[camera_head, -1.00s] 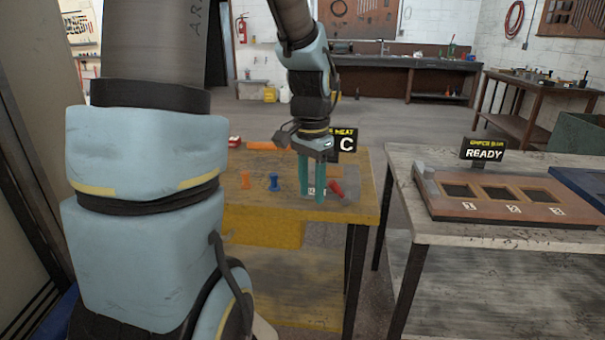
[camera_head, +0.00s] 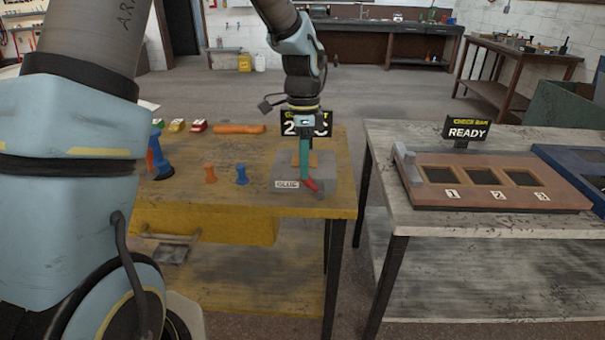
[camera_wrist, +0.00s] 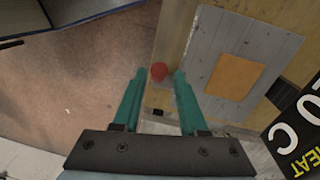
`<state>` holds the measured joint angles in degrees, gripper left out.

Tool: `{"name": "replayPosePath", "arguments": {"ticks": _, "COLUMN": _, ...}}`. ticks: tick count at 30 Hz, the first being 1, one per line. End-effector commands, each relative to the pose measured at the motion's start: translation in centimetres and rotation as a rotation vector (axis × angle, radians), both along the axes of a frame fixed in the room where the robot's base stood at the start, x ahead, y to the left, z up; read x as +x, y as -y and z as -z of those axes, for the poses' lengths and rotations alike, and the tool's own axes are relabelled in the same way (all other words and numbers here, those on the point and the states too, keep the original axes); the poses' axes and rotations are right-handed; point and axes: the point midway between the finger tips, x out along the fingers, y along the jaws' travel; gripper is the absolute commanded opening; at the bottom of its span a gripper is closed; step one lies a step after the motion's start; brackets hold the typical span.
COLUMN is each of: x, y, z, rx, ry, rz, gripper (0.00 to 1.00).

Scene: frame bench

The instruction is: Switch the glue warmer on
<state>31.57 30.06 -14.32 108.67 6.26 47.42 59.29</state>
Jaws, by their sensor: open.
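The glue warmer is a grey plate (camera_head: 283,171) labelled GLUE on the yellow bench, with an orange pad on it; it also shows in the wrist view (camera_wrist: 205,58). A red-ended lever (camera_head: 314,186) is at its front right. My gripper (camera_head: 306,172) points down over the warmer, its teal fingers seen nearly edge-on. In the wrist view my gripper (camera_wrist: 159,74) is open, with the round red knob (camera_wrist: 159,71) between the fingertips in the picture. Contact cannot be told. The heat sign (camera_head: 320,124) behind is partly covered by my wrist; "20 C" shows in the wrist view (camera_wrist: 297,125).
Blue and orange spools (camera_head: 241,174) and a blue clamp-like tool (camera_head: 158,160) stand left on the yellow bench (camera_head: 205,220). An orange roll (camera_head: 240,129) lies behind. Right, across a gap, a grey table holds a numbered frame (camera_head: 440,200) and a READY sign (camera_head: 467,130).

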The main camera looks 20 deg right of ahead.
Motion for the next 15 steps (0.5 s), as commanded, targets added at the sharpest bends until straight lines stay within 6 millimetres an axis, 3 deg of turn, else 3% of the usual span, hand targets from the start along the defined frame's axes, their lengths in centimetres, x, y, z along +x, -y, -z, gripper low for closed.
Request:
{"name": "replayPosePath", "arguments": {"ticks": 6, "x": -0.4, "y": -0.1, "z": 2.8, "rx": 0.001, "ry": -0.002, "rz": -0.001, "gripper": 0.42}}
{"name": "replayPosePath", "arguments": {"ticks": 15, "x": -0.4, "y": -0.2, "z": 3.8, "rx": 0.0, "ry": 0.0, "rz": -0.002, "gripper": 0.42}}
